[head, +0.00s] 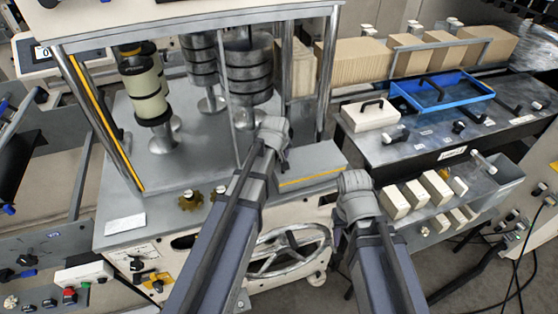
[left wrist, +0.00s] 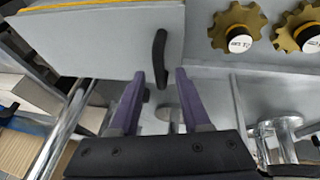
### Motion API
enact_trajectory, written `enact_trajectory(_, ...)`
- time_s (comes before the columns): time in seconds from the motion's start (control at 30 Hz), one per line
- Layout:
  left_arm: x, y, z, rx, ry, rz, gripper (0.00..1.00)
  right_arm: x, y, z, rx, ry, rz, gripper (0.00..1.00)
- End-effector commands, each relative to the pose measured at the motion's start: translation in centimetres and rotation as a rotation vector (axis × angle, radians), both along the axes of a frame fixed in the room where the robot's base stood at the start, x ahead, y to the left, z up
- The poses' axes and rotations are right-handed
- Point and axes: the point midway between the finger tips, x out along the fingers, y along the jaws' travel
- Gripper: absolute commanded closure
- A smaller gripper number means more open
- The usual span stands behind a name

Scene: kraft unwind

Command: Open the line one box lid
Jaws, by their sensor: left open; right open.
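A grey box lid with a yellow stripe (head: 312,178) lies beside my left forearm in the head view. In the left wrist view a flat grey panel with a yellow edge, which looks like this lid (left wrist: 95,45), carries a black bar handle (left wrist: 160,50). My left gripper (left wrist: 160,74) is open, its two purple fingers pointing at the handle, whose lower end shows between the fingertips. I cannot tell how far the handle is from them. In the head view my right gripper (head: 355,192) is just right of the grey lid, fingers hardly visible.
Yellow toothed knobs (left wrist: 240,27) sit beside the lid. To the right are a white box with a black handle (head: 370,114), a blue tray (head: 470,92) and several small pale blocks (head: 416,195).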

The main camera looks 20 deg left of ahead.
Motion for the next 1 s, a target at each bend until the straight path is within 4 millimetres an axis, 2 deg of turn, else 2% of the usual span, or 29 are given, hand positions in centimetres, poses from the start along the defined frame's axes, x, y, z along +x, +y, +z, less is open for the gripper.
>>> enact_trajectory(0.2, -0.01, 0.01, 0.07, 0.000, 0.000, 0.000, 0.54, -0.01, 0.00, 0.07, 0.000, 0.000, 0.000, 0.50)
enact_trajectory(0.6, -0.01, 0.01, 0.06, 0.000, 0.000, 0.000, 0.99, -0.01, 0.00, 0.06, 0.000, 0.000, 0.000, 0.50)
enact_trajectory(1.0, -0.02, 0.00, 0.06, 0.000, 0.000, 0.000, 1.00, -0.01, 0.00, 0.06, 0.000, 0.000, 0.000, 0.50)
